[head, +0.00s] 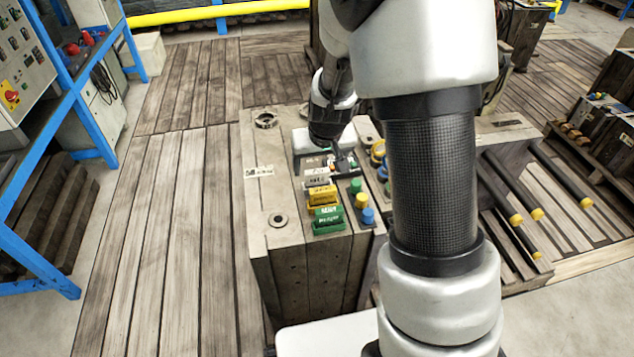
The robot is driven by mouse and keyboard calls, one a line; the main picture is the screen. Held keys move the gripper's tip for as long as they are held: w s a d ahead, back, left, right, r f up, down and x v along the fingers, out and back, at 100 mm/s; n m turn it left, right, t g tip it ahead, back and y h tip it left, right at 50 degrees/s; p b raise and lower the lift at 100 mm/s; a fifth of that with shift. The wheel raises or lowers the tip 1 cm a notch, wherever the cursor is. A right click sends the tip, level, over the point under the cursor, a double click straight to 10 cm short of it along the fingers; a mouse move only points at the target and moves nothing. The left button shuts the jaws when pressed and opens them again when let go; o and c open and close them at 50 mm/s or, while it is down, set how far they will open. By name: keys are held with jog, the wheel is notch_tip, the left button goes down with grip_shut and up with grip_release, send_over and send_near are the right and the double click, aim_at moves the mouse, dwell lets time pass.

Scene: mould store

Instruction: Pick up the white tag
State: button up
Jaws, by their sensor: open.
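A small white tag (317,182) with dark lettering stands in a row on top of the wooden block (281,243). It is behind a yellow tag (322,195) and a green tag (328,216). My gripper (340,158) points down over the block, just behind and to the right of the white tag. It is open and appears apart from the tag. Its fingertips are small and dark here, and whatever lies between them is hard to make out.
Green (355,186), yellow (361,200) and blue (368,215) pegs stand right of the tags. A white label (258,171) lies on the block's left side. My arm hides the block's right part. Wooden floor (180,230) is clear to the left, before a blue rack (93,140).

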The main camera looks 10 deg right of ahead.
aim_at(318, 171)
jog(key=b+x, duration=0.1)
jog(key=x, duration=0.4)
jog(key=shift+w+d+f+b, duration=0.15)
jog(key=shift+w+f+b, duration=0.1)
jog(key=shift+f+b, duration=0.1)
jog(key=shift+r, duration=0.1)
jog(key=c, duration=1.1)
jog(key=shift+r+p, duration=1.5)
jog(key=shift+r, duration=3.5)
